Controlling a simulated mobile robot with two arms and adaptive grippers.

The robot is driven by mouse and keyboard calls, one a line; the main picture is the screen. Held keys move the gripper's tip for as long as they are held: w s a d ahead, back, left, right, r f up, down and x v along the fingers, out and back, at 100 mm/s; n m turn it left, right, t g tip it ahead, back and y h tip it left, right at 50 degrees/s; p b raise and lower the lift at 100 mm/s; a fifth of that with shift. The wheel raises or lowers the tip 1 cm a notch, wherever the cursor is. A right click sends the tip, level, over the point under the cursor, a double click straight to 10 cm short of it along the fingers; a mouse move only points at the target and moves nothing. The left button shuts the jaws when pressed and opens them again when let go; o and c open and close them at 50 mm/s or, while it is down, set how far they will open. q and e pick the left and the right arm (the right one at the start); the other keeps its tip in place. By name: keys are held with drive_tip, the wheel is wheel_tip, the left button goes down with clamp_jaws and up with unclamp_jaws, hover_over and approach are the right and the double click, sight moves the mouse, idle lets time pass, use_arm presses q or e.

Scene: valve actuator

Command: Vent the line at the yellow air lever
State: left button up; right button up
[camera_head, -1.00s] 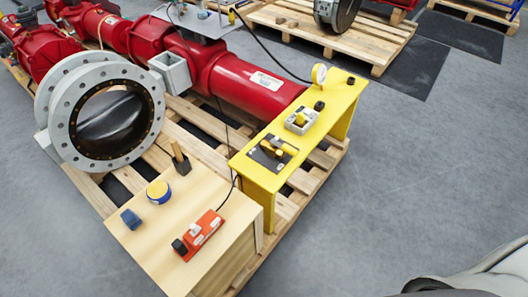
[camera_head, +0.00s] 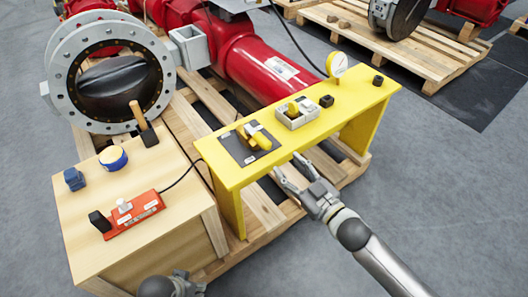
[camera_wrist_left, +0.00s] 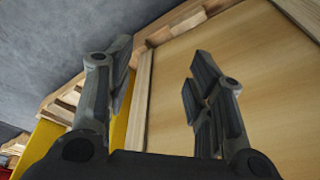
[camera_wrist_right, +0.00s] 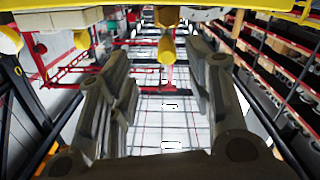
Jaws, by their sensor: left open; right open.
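A yellow lever (camera_head: 259,139) sits on a dark plate (camera_head: 236,150) on top of the yellow bench (camera_head: 360,100). A second yellow handle (camera_head: 293,108) stands in a grey box just beyond it. My right gripper (camera_head: 288,167) is open and empty in front of the bench's near edge, apart from the lever. In the right wrist view (camera_wrist_right: 157,55) a yellow handle (camera_wrist_right: 166,50) shows between its spread fingers, farther off; I cannot tell which handle it is. My left gripper (camera_wrist_left: 158,75) is open and empty near the wooden box; only part shows in the head view (camera_head: 180,286).
The wooden box (camera_head: 90,230) carries a red switch unit (camera_head: 135,213), a blue-yellow round item (camera_head: 113,158), a blue block (camera_head: 74,179) and a wooden-handled tool (camera_head: 140,118). A gauge (camera_head: 337,64) and black knobs stand on the bench. A large flanged valve (camera_head: 60,85) is behind.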

sight(269, 148)
drive_tip(key=shift+y, duration=0.3)
drive_tip(key=x, duration=0.3)
drive_tip(key=r+b+x, duration=0.1)
drive_tip(key=x, duration=0.5)
drive_tip(key=shift+w+a+r+b, duration=0.2)
drive_tip(key=shift+a+b, duration=0.15)
drive_tip(key=shift+a, duration=0.15)
use_arm(q)
wheel_tip(269, 148, up, 7)
drive_tip(key=shift+s, duration=0.3)
use_arm(e)
drive_tip(key=shift+w+a, duration=0.35)
drive_tip(key=shift+w, duration=0.05)
use_arm(q)
drive_tip(key=shift+a, duration=0.1)
use_arm(e)
drive_tip(key=shift+c, duration=0.4)
clamp_jaws()
